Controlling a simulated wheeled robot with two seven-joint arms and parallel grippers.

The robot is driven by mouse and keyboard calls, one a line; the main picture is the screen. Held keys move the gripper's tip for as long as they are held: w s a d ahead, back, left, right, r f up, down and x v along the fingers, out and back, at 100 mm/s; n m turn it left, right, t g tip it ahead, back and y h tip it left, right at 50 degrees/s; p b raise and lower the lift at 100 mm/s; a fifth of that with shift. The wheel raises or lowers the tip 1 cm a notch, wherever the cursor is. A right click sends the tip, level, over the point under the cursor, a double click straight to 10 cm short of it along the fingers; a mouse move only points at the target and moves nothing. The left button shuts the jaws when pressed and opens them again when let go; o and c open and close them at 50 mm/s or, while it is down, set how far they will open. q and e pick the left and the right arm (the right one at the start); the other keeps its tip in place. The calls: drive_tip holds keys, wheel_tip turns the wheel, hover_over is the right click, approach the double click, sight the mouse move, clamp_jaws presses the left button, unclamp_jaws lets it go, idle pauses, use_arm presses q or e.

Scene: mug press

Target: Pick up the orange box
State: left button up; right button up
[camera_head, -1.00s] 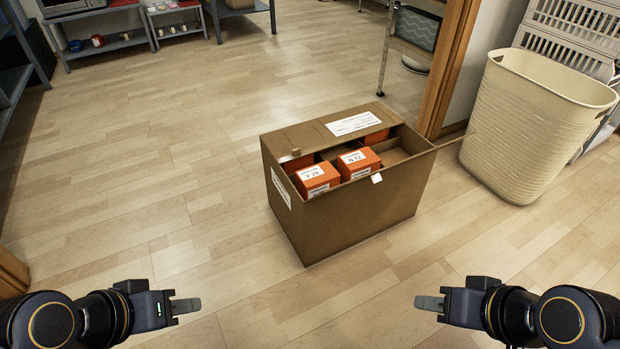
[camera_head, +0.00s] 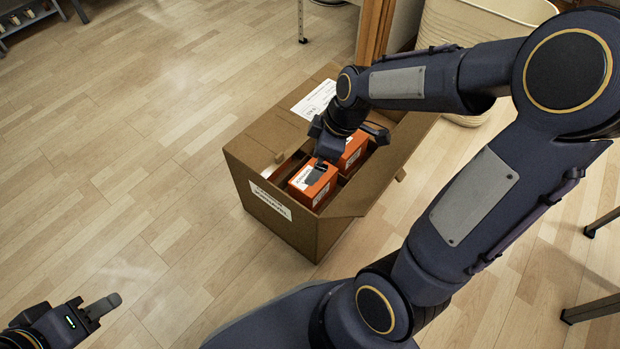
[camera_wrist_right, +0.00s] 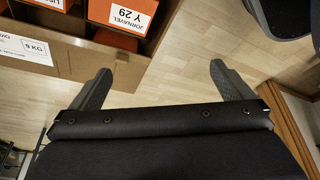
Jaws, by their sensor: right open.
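Two orange boxes with white labels lie in an open brown cardboard carton (camera_head: 290,228). The nearer orange box (camera_head: 303,193) has one dark finger of my right gripper (camera_head: 347,159) in front of its top; the other box (camera_head: 352,153) is partly hidden by that gripper. My right gripper is over the carton, open and empty. In the right wrist view its fingers (camera_wrist_right: 162,78) are spread apart, with the orange box labelled Y 29 (camera_wrist_right: 97,13) beyond them at the upper left. My left gripper (camera_head: 101,307) is low at the left, away from the carton; its opening cannot be made out.
The carton's walls and partial lid surround the orange boxes. A cream basket (camera_head: 470,25) and a wooden door frame (camera_head: 374,30) stand behind it. Dark table or stand legs (camera_head: 592,308) are at the right edge. The floor left of the carton is clear.

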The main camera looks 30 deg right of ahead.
drive_tip(key=w+d+f+n+g+h+p, duration=0.1)
drive_tip(key=w+f+n+g, duration=0.1)
drive_tip(key=w+f+n, duration=0.35)
drive_tip(key=n+h+p, duration=0.2)
drive_tip(key=n, duration=0.4)
hover_over(311, 164)
drive_tip(key=s+a, duration=0.2)
drive_tip(key=s, duration=0.2)
drive_tip(key=shift+g, duration=0.4)
drive_tip(key=f, duration=0.9)
drive_tip(key=shift+w, duration=0.25)
drive_tip(key=shift+n, duration=0.45)
drive_tip(key=f+b, duration=0.1)
drive_tip(key=f, duration=0.1)
drive_tip(key=f+b, duration=0.1)
drive_tip(key=f, duration=0.2)
drive_tip(key=f+b, duration=0.2)
drive_tip(key=f, duration=0.1)
drive_tip(key=shift+s+d+f, duration=0.15)
drive_tip(key=shift+d+f, duration=0.1)
drive_tip(key=shift+d, duration=0.15)
drive_tip(key=c, duration=1.1)
drive_tip(key=shift+c, duration=0.4)
drive_tip(key=shift+r, duration=0.15)
